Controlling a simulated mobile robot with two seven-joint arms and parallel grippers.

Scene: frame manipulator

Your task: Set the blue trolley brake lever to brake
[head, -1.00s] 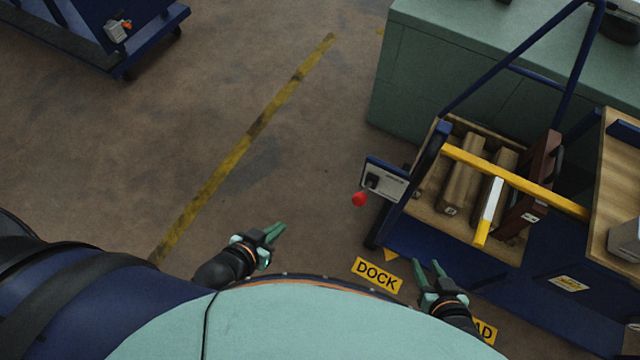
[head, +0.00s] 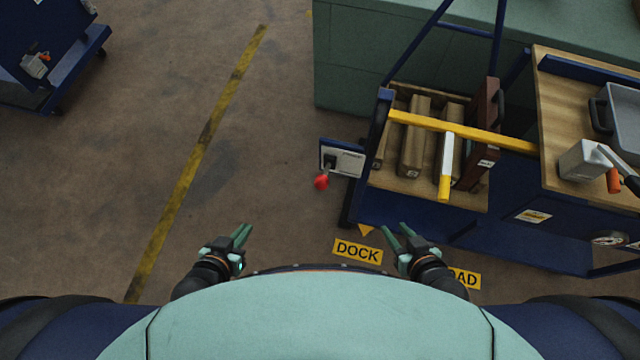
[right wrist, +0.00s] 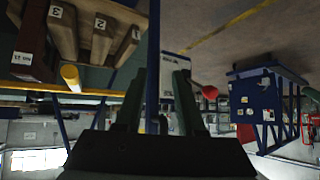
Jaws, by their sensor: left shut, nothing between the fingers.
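The blue trolley (head: 470,233) stands at the right in the head view. A grey-white plate (head: 346,160) is on its left end, and a lever with a red knob (head: 321,182) sticks out from the plate's lower left. In the right wrist view the red knob (right wrist: 209,92) shows just right of the fingers, with the plate (right wrist: 175,66) behind them. My left gripper (head: 243,230) is shut and empty, below left of the knob in the head view. My right gripper (head: 397,230) is open and empty, below right of it, apart from the lever.
The trolley carries wooden blocks (head: 414,140) behind a yellow bar (head: 500,138). A green cabinet (head: 350,60) stands behind. A wooden-topped bench part (head: 560,110) is at the right. DOCK is marked on the floor (head: 358,251). Floor left of the lever is clear.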

